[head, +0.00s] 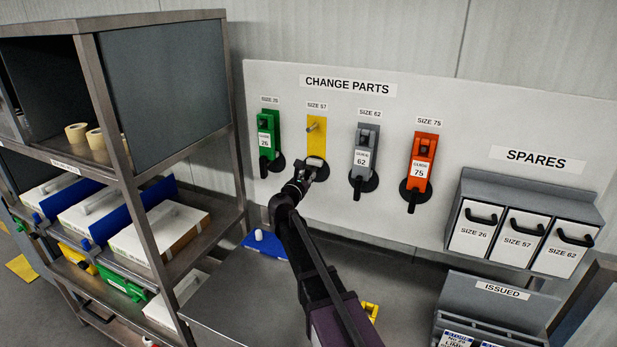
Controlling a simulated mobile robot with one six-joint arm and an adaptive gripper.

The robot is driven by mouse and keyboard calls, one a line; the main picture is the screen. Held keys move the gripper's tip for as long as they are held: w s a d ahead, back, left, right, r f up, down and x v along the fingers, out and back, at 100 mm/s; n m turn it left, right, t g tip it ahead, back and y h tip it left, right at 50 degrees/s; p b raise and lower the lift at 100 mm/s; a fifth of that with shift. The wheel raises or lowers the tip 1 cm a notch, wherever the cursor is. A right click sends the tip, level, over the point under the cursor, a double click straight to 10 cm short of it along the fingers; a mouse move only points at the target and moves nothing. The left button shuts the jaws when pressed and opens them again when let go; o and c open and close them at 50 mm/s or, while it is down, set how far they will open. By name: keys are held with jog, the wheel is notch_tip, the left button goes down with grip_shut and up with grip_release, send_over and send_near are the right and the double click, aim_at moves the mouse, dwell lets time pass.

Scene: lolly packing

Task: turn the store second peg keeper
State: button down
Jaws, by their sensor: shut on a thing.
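The CHANGE PARTS board (389,104) hangs on the wall with several labelled places. My gripper is shut on the keeper. Its fingers are small here and the exact turn of the keeper cannot be told.
Green guide 26 (264,141) hangs left; grey guide 62 (364,158) and orange guide 75 (423,160) hang right. A steel shelf rack (158,214) stands left. The SPARES bins (518,238) and ISSUED rack (496,290) are at right. A steel bench (235,290) lies below.

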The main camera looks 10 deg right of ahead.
jog(key=m, duration=0.4)
jog(key=shift+s+d+m, duration=0.15)
jog(key=shift+m, duration=0.15)
jog(key=m, duration=0.4)
jog(key=shift+d+f+m, duration=0.15)
jog(key=shift+m, duration=0.15)
jog(key=m, duration=0.4)
jog(key=shift+s+f+b, duration=0.15)
jog(key=shift+f+b, duration=0.05)
jog(key=shift+b, duration=0.1)
jog(key=shift+d+f+m, duration=0.1)
jog(key=shift+m, duration=1.9)
jog(key=c, duration=0.5)
grip_release()
